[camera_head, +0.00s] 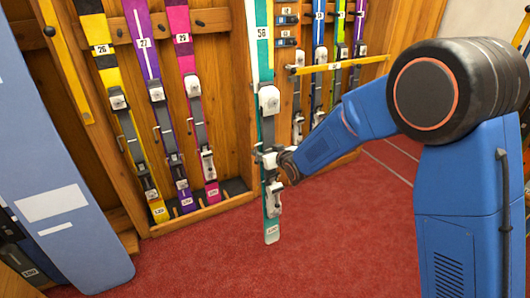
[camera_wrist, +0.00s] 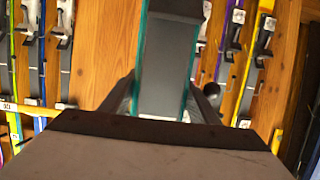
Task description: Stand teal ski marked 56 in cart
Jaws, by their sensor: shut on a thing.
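The teal and white ski (camera_head: 264,75) hangs nearly upright in front of the wooden rack in the head view. Its label is small and could read 56 or 58. Its top runs out of frame, and its lower tip shows against the red carpet. My gripper (camera_head: 279,169) is shut on it near the binding, below mid-length. In the wrist view, the ski's grey face with teal edges (camera_wrist: 166,70) stands between my gripper's fingers (camera_wrist: 163,103). I cannot make out a cart in either view.
The wooden rack (camera_head: 226,95) behind holds yellow, purple and pink skis on the left and several more on the right, behind a yellow bar (camera_head: 345,63). A large blue board (camera_head: 60,180) leans at left. Red carpet (camera_head: 340,240) is open in front.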

